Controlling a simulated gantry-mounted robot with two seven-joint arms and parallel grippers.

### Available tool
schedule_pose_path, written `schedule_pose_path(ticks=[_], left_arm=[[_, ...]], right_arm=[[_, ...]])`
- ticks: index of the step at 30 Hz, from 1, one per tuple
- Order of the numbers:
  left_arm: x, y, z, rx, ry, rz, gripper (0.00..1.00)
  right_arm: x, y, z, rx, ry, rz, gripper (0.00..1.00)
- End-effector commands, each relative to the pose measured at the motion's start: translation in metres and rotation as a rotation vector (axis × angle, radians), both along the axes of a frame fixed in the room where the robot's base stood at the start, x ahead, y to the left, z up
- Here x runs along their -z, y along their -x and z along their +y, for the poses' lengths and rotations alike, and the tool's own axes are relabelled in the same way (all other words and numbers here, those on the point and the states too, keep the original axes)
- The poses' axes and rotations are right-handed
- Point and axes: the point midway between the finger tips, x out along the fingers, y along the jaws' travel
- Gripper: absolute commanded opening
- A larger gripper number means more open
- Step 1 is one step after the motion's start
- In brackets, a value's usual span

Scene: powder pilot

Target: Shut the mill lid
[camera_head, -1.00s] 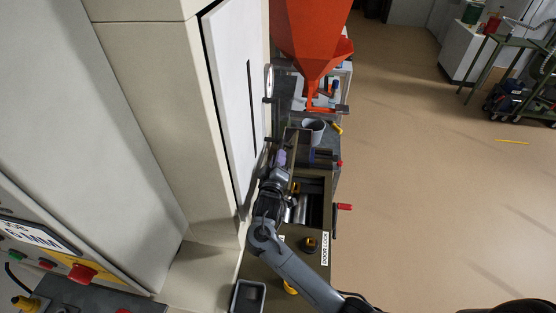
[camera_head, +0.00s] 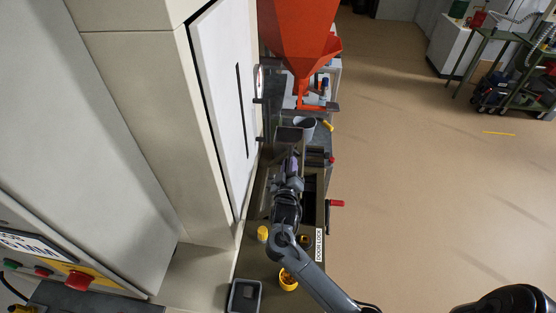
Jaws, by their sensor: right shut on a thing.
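The mill is the olive-brown box along the machine's side, with a white DOOR LOCK label (camera_head: 319,245) on its top. Its dark opening (camera_head: 309,190) shows partly to the right of my arm. The mill lid (camera_head: 288,134) looks like a brown panel raised at the far end of the opening. My right gripper (camera_head: 290,162) is at the near side of this panel, shut on the lid or its handle. The wrist and fingers hide the exact grip. My left gripper is out of view.
An orange hopper (camera_head: 302,40) stands beyond the mill, with a grey cup (camera_head: 304,128) before it. A red-tipped handle (camera_head: 336,203) sticks out right. Yellow knobs (camera_head: 263,233) and a dark tray (camera_head: 245,296) are nearer. A white cabinet wall (camera_head: 222,90) borders the left.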

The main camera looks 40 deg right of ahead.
Motion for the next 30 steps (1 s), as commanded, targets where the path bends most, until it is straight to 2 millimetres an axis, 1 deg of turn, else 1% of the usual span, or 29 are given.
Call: schedule_pose_path(ticks=[1,6,9,15,21,30], left_arm=[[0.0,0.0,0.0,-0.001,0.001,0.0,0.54],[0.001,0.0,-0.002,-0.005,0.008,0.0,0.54],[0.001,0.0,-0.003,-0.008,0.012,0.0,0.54],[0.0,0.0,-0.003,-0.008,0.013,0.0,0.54],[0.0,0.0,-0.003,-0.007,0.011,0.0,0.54],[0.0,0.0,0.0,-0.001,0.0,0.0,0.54]], right_arm=[[0.009,0.007,-0.004,0.0,-0.027,-0.02,0.0],[0.023,0.023,-0.018,0.0,-0.103,-0.111,0.0],[0.03,0.03,-0.024,0.0,-0.131,-0.146,0.0],[0.041,0.039,-0.031,-0.001,-0.128,-0.144,0.0],[0.045,0.041,-0.034,-0.002,-0.128,-0.145,0.0],[0.045,0.041,-0.034,-0.001,-0.127,-0.146,0.0]])
